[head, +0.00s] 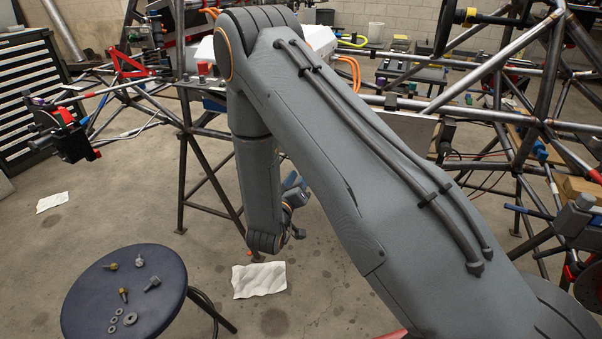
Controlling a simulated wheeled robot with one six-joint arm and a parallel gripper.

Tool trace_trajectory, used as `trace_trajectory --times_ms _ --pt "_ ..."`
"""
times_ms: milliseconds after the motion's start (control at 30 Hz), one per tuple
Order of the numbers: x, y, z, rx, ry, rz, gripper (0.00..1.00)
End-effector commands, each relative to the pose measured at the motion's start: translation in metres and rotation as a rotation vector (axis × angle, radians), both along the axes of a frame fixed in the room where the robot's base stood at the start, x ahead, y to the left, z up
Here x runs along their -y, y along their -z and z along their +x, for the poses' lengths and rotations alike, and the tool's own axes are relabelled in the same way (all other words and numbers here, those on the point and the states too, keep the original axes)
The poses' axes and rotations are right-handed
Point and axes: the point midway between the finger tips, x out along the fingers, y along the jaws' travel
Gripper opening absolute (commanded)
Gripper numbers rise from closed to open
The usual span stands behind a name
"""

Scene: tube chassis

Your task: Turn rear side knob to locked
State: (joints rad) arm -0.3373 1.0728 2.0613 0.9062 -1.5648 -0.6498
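No knob can be told for sure as the rear side knob, and no locked mark can be read. A small red knob-like part (203,69) sits on the tube chassis (183,115) left of my arm's elbow. My arm crosses the middle of the head view and hides much of the chassis behind it. Its forearm hangs down to a wrist low in the middle. My gripper (297,192) seems to be just right of that wrist, mostly hidden by my arm and small. Its fingers cannot be made out. It appears apart from the red part.
A round dark blue stool (160,313) with bolts and washers stands at the lower left. White papers (259,280) lie on the floor. A drawer cabinet (30,95) is at the far left. Chassis tubes (548,95) crowd the right side. The floor left of my forearm is partly clear.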

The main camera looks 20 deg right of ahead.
Motion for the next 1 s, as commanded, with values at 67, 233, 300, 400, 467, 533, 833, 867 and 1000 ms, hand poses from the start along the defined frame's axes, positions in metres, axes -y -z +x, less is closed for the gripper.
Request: trace_trajectory --times_ms 67,233,300,400,467,533,833,867,1000 --pt "-0.008 0.0 -0.011 -0.002 -0.004 -0.002 0.42" --pt "-0.023 0.0 -0.035 -0.002 -0.004 -0.002 0.42" --pt "-0.028 0.0 -0.043 -0.002 -0.003 -0.002 0.42" --pt "-0.032 0.0 -0.05 -0.001 -0.001 -0.002 0.42" --pt "-0.033 0.0 -0.053 -0.001 -0.001 -0.002 0.42" --pt "-0.034 0.0 -0.054 -0.001 0.0 -0.002 0.42" --pt "-0.034 0.0 -0.054 -0.001 0.0 -0.002 0.42" --pt "-0.034 0.0 -0.054 -0.001 0.0 -0.002 0.42" --pt "-0.033 -0.002 -0.052 -0.011 -0.003 0.022 0.42"
